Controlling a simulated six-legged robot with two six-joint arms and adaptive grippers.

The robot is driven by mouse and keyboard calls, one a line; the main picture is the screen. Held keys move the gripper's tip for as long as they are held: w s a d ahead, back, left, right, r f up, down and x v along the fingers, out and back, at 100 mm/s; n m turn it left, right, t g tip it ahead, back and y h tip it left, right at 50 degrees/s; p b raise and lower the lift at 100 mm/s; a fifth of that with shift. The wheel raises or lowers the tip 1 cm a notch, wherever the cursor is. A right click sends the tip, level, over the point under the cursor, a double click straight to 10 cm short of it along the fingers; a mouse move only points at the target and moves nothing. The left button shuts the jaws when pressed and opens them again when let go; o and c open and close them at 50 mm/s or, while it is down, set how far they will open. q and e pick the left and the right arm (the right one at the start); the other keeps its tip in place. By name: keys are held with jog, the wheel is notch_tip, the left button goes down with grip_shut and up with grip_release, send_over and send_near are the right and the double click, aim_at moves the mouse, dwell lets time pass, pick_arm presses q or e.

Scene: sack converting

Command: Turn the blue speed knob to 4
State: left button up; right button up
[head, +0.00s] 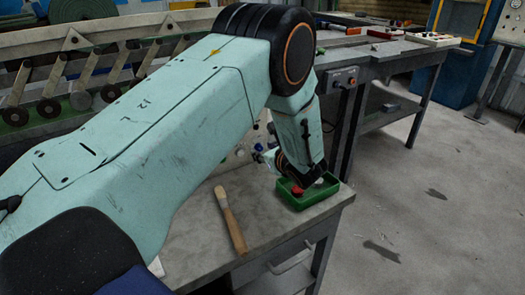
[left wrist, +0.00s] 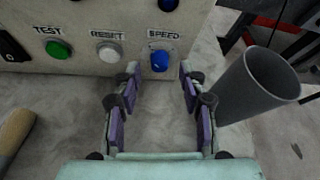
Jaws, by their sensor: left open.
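The blue speed knob (left wrist: 159,62) is on a pale panel (left wrist: 95,50) under the label SPEED, in the upper middle of the left wrist view. My left gripper (left wrist: 157,72) is open, with its fingers to either side of the knob's line and the knob showing between the fingertips. I cannot tell whether the fingers touch the knob. The number the knob points to is too small to read. In the head view my left arm hides the knob and most of the panel. My right gripper is not in view.
A green TEST button (left wrist: 58,49) and a white RESET button (left wrist: 109,52) sit left of the knob. A grey cup-like cylinder (left wrist: 257,85) stands close to the right finger. A green tray (head: 308,192) and a wooden-handled tool (head: 230,218) lie on the bench.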

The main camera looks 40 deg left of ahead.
pick_arm(q)
jog(key=shift+w+a, duration=0.1)
jog(key=shift+a, duration=0.3)
jog(key=shift+w+a+f, duration=0.1)
jog(key=shift+f, duration=0.05)
jog(key=shift+c, duration=0.7)
grip_shut()
